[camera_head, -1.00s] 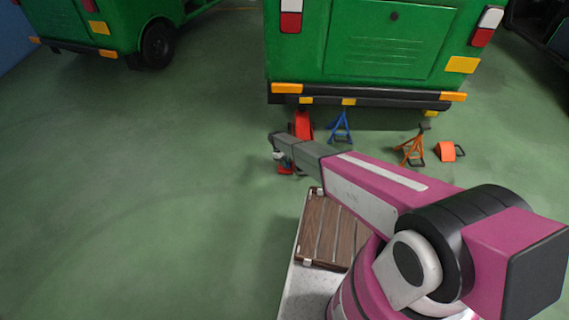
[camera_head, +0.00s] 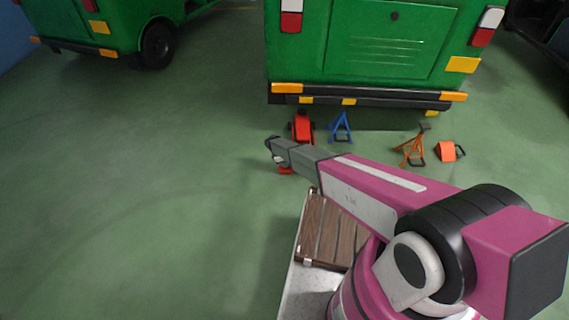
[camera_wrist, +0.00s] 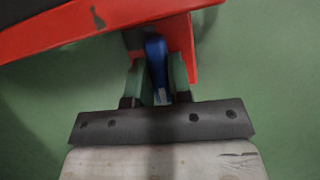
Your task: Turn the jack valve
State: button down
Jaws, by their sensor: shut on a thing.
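A red jack (camera_head: 303,127) stands on the floor behind the green rickshaw, just past the end of my arm in the head view. In the wrist view its red body (camera_wrist: 105,20) crosses the top of the picture. A blue valve (camera_wrist: 157,65) stands upright between my green fingers. My gripper (camera_wrist: 158,82) is shut on the blue valve. In the head view my gripper is mostly hidden under the arm's end, and a bit of red (camera_head: 285,171) shows below it.
The green rickshaw (camera_head: 365,45) stands at the back. A blue jack stand (camera_head: 340,128), an orange jack stand (camera_head: 412,148) and an orange wedge (camera_head: 447,151) are on the floor to the right. Another green vehicle (camera_head: 100,25) is at the left. The left floor is clear.

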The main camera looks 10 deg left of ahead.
jog(key=shift+d, duration=0.1)
dwell(0.3)
jog(key=c, duration=1)
grip_release()
jog(key=shift+c, duration=0.2)
jog(key=shift+r, duration=0.1)
jog(key=v, duration=1)
jog(key=shift+r, duration=0.3)
